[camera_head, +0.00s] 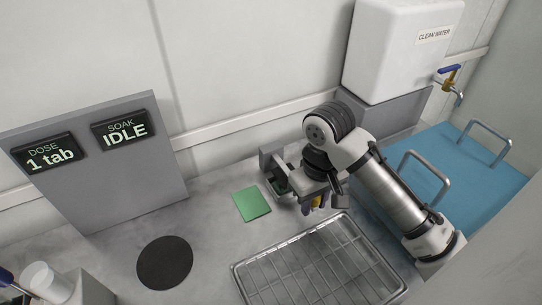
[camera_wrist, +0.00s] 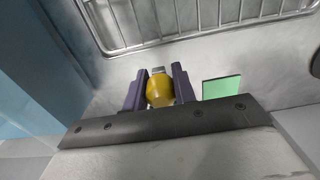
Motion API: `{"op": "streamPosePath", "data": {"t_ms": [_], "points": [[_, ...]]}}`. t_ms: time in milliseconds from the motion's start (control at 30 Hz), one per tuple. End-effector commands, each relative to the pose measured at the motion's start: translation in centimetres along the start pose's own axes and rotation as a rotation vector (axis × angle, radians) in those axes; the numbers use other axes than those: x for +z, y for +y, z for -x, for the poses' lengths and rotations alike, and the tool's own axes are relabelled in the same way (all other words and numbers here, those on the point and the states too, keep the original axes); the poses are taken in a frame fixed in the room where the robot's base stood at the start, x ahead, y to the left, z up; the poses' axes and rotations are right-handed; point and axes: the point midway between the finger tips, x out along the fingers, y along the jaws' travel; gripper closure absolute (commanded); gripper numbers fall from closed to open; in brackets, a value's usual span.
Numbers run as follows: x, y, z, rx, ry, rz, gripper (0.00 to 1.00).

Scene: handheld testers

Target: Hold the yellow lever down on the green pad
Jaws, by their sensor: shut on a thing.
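The yellow lever (camera_wrist: 160,90) shows in the wrist view as a rounded yellow piece between the two purple fingers of my gripper (camera_wrist: 160,88), which is shut on it. A small grey end shows just beyond it. In the head view my gripper (camera_head: 317,203) is to the right of the green pad (camera_head: 252,204), with a bit of yellow between its fingers. The green pad lies flat on the grey counter and also shows right of the fingers in the wrist view (camera_wrist: 221,87). The lever and pad are apart. My gripper hides most of the lever in the head view.
A wire rack tray (camera_head: 237,272) lies in front of my gripper. A black round mat (camera_head: 165,262) is at left, below a grey panel (camera_head: 118,185) reading "DOSE 1 tab" and "SOAK IDLE". A white water tank (camera_head: 392,60) and a blue lid with handles (camera_head: 490,190) are at right.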

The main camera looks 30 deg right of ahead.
Motion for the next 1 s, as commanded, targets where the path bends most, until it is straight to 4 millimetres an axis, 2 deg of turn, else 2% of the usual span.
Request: {"op": "streamPosePath", "data": {"t_ms": [433, 800, 1000], "points": [[-0.2, -0.1, 0.1, -0.002, 0.006, 0.001, 0.96], [-0.8, -0.1, 3.0, -0.001, 0.006, 0.002, 0.96], [-0.9, -0.1, 3.3, -0.001, 0.004, 0.002, 0.96]]}}
